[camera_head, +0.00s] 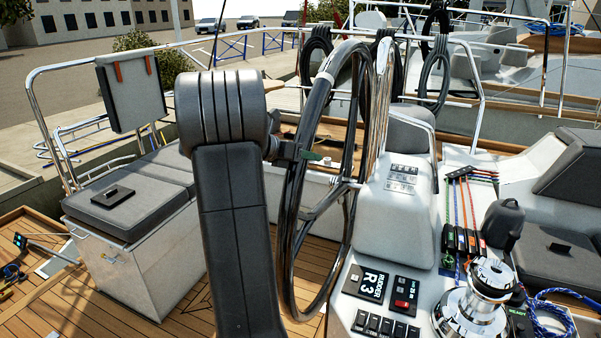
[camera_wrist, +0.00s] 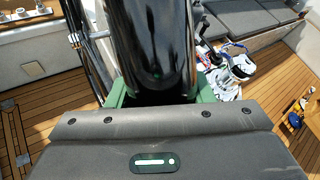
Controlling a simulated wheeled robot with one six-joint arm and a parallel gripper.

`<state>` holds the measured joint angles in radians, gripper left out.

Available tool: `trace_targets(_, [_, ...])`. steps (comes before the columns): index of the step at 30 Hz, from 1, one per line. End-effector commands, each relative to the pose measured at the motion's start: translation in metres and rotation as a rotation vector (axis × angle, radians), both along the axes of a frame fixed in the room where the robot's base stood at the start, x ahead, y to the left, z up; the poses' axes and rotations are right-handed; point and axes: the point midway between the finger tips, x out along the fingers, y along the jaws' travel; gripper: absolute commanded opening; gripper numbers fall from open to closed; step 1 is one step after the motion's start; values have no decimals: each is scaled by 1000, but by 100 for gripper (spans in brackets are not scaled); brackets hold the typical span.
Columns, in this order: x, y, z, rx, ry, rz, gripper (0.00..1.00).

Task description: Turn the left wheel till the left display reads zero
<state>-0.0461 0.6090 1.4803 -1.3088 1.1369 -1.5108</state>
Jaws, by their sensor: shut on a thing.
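The left wheel (camera_head: 318,100) stands nearly edge-on in the head view, with a dark rim and shiny metal spokes. My gripper (camera_head: 296,152) is shut on the near left side of its rim. In the wrist view the black rim (camera_wrist: 155,45) runs between the green fingers of my gripper (camera_wrist: 160,92). The left display (camera_head: 366,283) is on the white console at the wheel's right and reads "RUDDER R 3".
A chrome winch (camera_head: 476,300) stands right of the console, with coloured ropes and clutches behind it. A grey cushioned seat (camera_head: 140,195) with a rail is at the left. Dark coiled ropes (camera_head: 318,55) hang behind the wheel.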

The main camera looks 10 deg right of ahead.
Motion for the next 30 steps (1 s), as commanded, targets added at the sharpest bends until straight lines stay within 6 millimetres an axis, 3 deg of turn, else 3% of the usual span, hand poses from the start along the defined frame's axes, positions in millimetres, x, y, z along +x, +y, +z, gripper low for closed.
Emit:
trace_targets(6, [23,-15,34,41,51,-2,6])
trace_targets(15, [46,-31,63,80,113,-1,6])
trace_targets(30, [58,-39,77,101,149,-1,6])
